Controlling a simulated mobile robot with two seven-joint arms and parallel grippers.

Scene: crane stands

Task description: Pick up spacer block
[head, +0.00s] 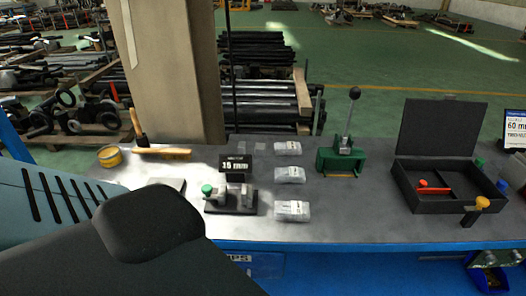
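I cannot tell for certain which thing is the spacer block. A small dark fixture (231,208) with a green knob and light metal pieces stands on the grey workbench (340,222), by a black sign (236,165) that seems to read 15 mm. Three pale labelled blocks or packets lie in a column to its right: a back one (287,148), a middle one (290,175) and a front one (292,211). A flat grey plate (170,185) lies left of the fixture, partly hidden by my arm. Neither gripper shows; only my arm links fill the lower left.
A green lever press (340,158) stands back right of the packets. An open black case (436,186) with a red-handled tool (432,187) is further right. A yellow tin (109,156) and a wooden-handled brush (162,153) lie back left. A beige column (178,75) rises behind the bench.

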